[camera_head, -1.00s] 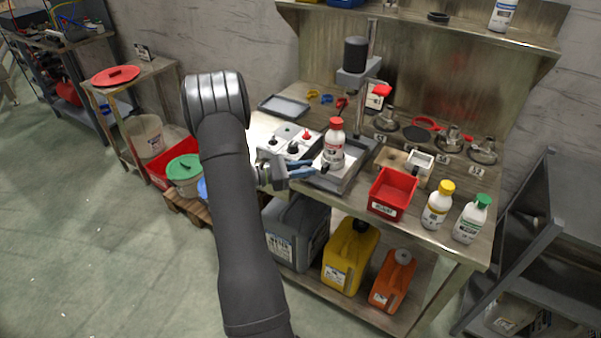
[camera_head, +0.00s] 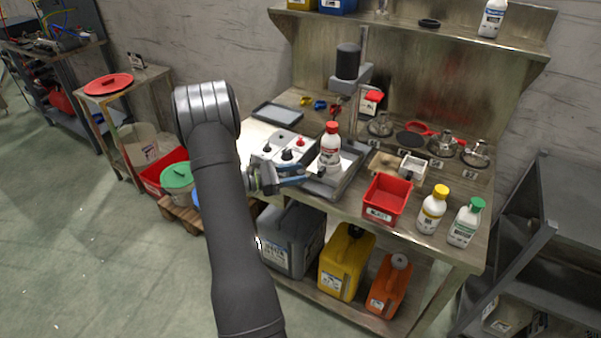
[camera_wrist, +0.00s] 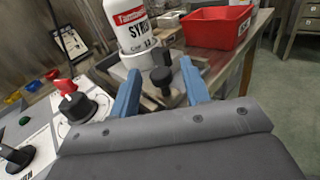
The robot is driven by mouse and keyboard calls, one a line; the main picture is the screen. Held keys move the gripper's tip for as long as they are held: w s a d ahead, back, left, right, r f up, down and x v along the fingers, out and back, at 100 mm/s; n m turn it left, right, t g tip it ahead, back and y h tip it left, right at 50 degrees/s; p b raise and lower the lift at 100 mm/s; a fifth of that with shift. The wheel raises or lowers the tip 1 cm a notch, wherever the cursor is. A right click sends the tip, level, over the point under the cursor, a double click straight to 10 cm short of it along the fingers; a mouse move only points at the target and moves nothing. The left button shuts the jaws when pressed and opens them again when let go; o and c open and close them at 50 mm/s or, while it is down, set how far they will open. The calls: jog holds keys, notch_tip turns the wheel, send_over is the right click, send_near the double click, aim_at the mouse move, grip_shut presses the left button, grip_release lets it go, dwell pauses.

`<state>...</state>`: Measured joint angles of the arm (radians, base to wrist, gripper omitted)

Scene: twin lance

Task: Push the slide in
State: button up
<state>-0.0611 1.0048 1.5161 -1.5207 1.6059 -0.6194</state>
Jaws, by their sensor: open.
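The slide (camera_wrist: 165,98) appears as a pale metal piece with a black knob (camera_wrist: 161,77) at its near end. A white bottle with a red cap (camera_head: 330,146) stands upright behind the knob, on a light round seat; its label shows large in the wrist view (camera_wrist: 132,25). My gripper (camera_head: 303,176) is open at the front of the bench fixture. In the wrist view its two blue fingers stand on either side of the black knob, with visible gaps. I cannot tell how far the slide is out.
A white control panel (camera_head: 277,146) with black and red knobs lies left of the bottle. A red bin (camera_head: 388,198) stands to the right, with yellow-capped (camera_head: 432,210) and green-capped (camera_head: 466,223) bottles beyond it. A post with a black cylinder (camera_head: 348,61) rises behind.

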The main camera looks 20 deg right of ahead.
jog(key=a, duration=1.5)
jog(key=shift+a, duration=0.3)
jog(key=shift+o, duration=0.3)
jog(key=shift+d, duration=0.1)
jog(key=s+d+r+m+g+y, duration=0.2)
jog(key=d+r+m+g+y, duration=0.35)
jog(key=d+m+y, duration=0.6)
jog(key=w+d+r+m+t+y, duration=0.1)
jog(key=d+r+m+t+y, duration=0.2)
jog(key=r, duration=0.4)
jog(key=w+d+r+m+t+y, duration=0.1)
jog(key=d+r+m+t+y, duration=0.25)
jog(key=r, duration=0.25)
jog(key=shift+g, duration=0.5)
jog(key=f, duration=1.6)
jog(key=shift+a+f, duration=0.35)
jog(key=shift+f, duration=0.05)
grip_shut()
